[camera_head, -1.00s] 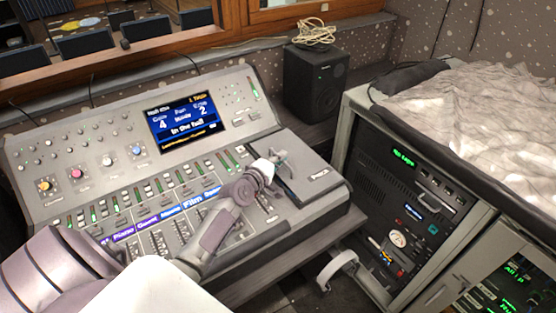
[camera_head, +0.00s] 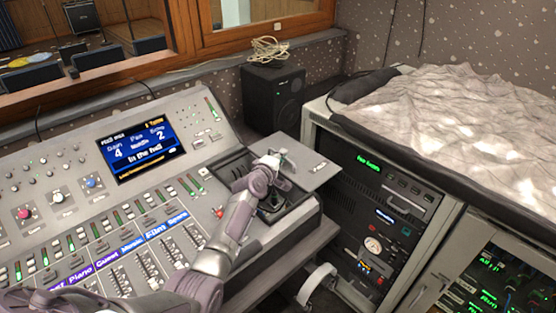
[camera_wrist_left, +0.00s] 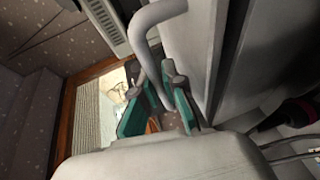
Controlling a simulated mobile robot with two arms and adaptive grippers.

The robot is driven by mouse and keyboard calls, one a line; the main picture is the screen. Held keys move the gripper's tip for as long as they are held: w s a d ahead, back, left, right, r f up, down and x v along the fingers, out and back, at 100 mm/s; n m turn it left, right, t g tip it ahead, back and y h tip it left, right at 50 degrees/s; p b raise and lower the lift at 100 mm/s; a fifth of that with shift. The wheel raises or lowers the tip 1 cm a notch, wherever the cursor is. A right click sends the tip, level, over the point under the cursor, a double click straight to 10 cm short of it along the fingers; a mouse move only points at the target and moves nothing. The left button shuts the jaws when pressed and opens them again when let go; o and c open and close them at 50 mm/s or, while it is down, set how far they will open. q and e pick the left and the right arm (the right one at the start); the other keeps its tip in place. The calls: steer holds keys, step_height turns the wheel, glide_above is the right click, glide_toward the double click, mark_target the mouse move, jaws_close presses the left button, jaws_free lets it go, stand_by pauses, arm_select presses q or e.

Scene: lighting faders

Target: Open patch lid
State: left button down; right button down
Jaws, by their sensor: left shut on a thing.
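The patch lid (camera_head: 312,168) is a flat grey panel at the right end of the mixing console. It is raised and swung toward the right, and a dark recess (camera_head: 288,198) shows beside it. My left gripper (camera_head: 273,160) is at the lid's left side, its arm reaching over the console. In the left wrist view, the green-padded fingers (camera_wrist_left: 158,105) are shut on a curved grey handle (camera_wrist_left: 150,28). The lid's hinge is not clearly visible. My right gripper is not in view.
The console (camera_head: 60,165) carries faders, knobs and a lit screen (camera_head: 140,145). A black speaker (camera_head: 271,98) with a coiled cable stands behind. A rack (camera_head: 375,205) stands close at right, under a crumpled cover (camera_head: 450,110). A pale curved bar (camera_head: 318,283) is below the lid.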

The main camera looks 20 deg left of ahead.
arm_select(q)
steer(key=c, duration=1.5)
jaws_free()
steer(key=shift+s, duration=0.1)
steer(key=s, duration=0.4)
steer(key=s+r, duration=0.1)
steer(key=s, duration=0.2)
steer(key=s+r, duration=0.1)
steer(key=s, duration=0.3)
steer(key=shift+s+r, duration=0.1)
steer(key=shift+s, duration=0.25)
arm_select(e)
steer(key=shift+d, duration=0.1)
